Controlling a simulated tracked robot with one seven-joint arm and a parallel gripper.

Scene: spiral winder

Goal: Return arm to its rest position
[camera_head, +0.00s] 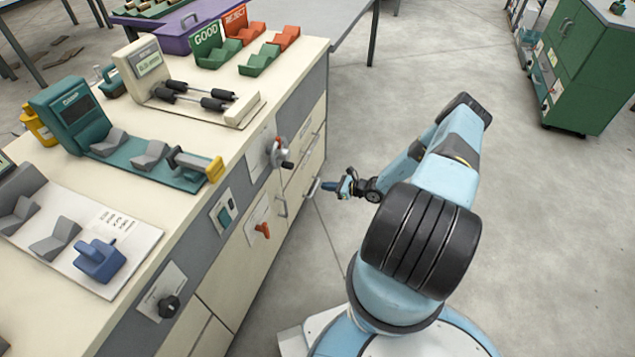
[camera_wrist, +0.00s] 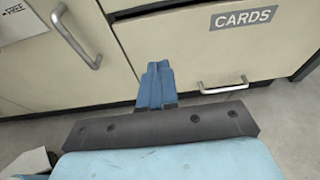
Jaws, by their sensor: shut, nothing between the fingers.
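My gripper (camera_head: 328,186) is at the end of my bent blue arm, in front of the cabinet and close to its front face. In the wrist view its two blue fingers (camera_wrist: 155,86) are together and shut, with nothing held. Behind them in that view are a drawer marked CARDS (camera_wrist: 244,18) and its metal handle (camera_wrist: 223,86). In the head view the fingertips are near a drawer handle (camera_head: 313,187); I cannot tell whether they touch it.
The cream workbench (camera_head: 215,130) on the left carries several instruments. A crank knob (camera_head: 280,155), an orange switch (camera_head: 263,230) and a black knob (camera_head: 168,306) stick out of its front. A green cabinet (camera_head: 585,65) stands at the upper right. The floor (camera_head: 560,230) on the right is clear.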

